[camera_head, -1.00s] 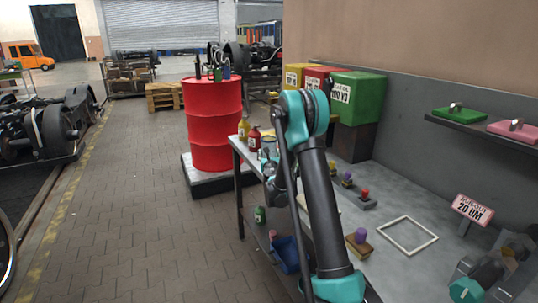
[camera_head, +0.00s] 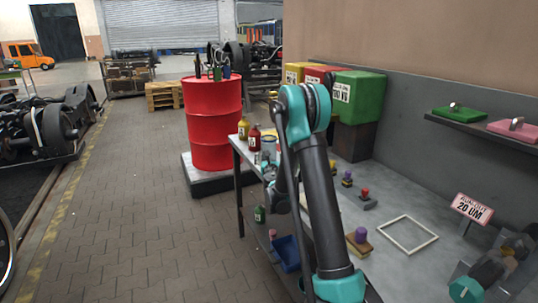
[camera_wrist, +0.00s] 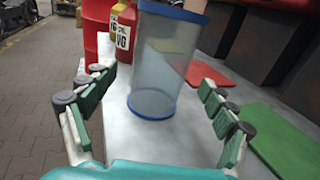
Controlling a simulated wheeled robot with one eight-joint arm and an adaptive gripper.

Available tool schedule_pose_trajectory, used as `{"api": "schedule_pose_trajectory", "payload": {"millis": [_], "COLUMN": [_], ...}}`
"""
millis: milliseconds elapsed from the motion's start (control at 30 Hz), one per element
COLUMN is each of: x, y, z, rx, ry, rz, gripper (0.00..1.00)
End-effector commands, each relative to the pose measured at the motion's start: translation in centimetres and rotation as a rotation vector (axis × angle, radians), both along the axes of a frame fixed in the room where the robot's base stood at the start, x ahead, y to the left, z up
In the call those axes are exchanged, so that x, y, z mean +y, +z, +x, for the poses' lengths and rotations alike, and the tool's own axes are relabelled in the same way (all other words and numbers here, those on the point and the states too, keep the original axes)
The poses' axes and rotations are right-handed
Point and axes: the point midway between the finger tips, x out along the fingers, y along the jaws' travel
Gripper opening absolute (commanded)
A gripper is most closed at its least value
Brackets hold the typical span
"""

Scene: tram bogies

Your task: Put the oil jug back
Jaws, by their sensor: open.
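A clear cylinder with blue rims (camera_wrist: 165,60), which looks like the oil jug, stands upright on the grey bench top in the wrist view. It also shows small in the head view (camera_head: 268,146), beside the red bottle. My gripper (camera_wrist: 155,78) is open, with one finger to the left of the jug and one to the right. Neither finger visibly touches it, and nothing is held. In the head view my arm hides most of the gripper. The jug looks empty.
A red bottle (camera_head: 254,138) and a yellow bottle (camera_head: 243,130) stand close behind the jug at the bench end. A red mat (camera_wrist: 208,75) and a green mat (camera_wrist: 280,140) lie to its right. A red drum (camera_head: 214,125) stands past the bench. A white frame (camera_head: 408,234) lies nearer.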

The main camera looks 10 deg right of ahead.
Motion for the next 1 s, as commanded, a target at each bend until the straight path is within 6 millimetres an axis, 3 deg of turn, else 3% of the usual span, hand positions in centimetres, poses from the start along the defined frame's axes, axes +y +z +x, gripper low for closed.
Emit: {"api": "schedule_pose_trajectory", "payload": {"millis": [200, 400, 1000], "x": [0.3, 0.6, 0.5], "y": [0.0, 0.0, 0.1], "z": [-4.6, -7.1, -8.0], "rx": [0.000, 0.000, 0.001], "ry": [0.000, 0.001, -0.002], "rz": [0.000, 0.000, 0.006], "gripper": [0.85, 0.85, 0.85]}}
